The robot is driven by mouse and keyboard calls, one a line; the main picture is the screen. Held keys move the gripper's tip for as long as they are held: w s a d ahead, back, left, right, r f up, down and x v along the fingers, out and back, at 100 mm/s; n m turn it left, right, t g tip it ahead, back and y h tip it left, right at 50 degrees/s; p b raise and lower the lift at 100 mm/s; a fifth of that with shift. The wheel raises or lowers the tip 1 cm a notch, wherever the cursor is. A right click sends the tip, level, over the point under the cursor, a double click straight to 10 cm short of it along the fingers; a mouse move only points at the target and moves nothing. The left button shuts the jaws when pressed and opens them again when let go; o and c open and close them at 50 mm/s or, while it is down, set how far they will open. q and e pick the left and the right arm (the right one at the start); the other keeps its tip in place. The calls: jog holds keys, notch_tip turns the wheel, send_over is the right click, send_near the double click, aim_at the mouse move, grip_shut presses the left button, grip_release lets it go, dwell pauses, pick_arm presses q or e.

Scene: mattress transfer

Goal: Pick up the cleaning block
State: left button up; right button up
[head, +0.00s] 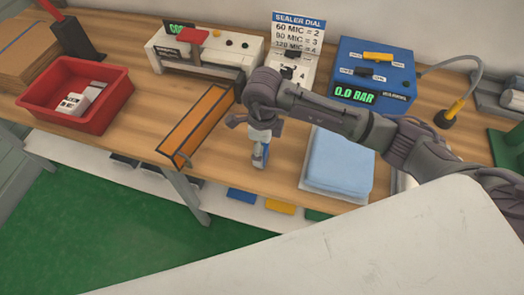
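My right arm reaches in from the right over the wooden bench. A small blue and pale piece (261,155) shows at the fingertips. I cannot tell whether it is the cleaning block, or whether the fingers are closed on it. No other thing is clearly the cleaning block. My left gripper is not in view.
A white surface (400,245) fills the lower right.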

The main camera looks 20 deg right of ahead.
notch_tip(320, 180, down, 4)
jog(key=shift+a+r+p, duration=0.1)
jog(key=shift+r+p, duration=0.1)
jog(key=shift+p, duration=0.35)
jog(key=shift+f, duration=0.25)
jog(key=c, duration=1.4)
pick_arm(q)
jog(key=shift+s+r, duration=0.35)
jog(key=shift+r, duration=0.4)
pick_arm(e)
jog(key=shift+o, duration=0.2)
jog(key=shift+r, duration=0.1)
